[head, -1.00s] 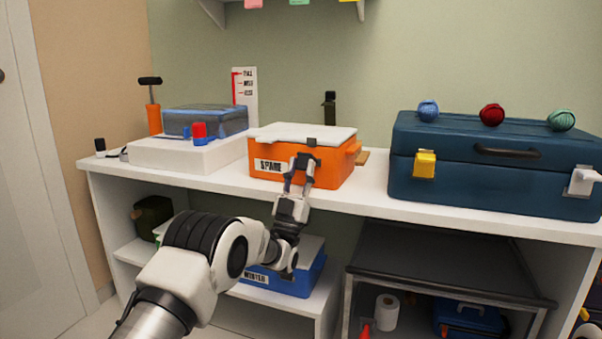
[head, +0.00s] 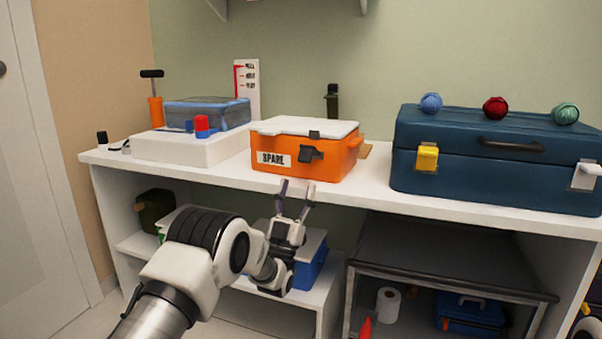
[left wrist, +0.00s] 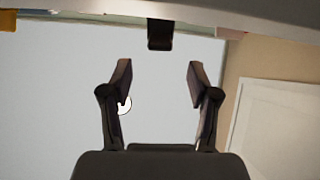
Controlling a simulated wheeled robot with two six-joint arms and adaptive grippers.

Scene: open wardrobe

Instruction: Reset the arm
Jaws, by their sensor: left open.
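My left gripper (head: 296,197) is open and empty in the head view. It is in front of the shelf's front edge, below and apart from the orange box. My left arm reaches in from the lower left. The left wrist view shows the two fingers (left wrist: 160,85) spread, with nothing between them. The orange box (head: 335,167) has a white lid, a SPARE label and a dark latch (head: 312,154) on its front. The lid looks shut. My right gripper is not in view.
The white shelf top (head: 372,190) also bears a dark blue case (head: 450,185) with yarn balls on top, and a white block (head: 165,150) with a clear blue container (head: 225,113). Below are a blue box (head: 312,268) and a dark rack (head: 440,262).

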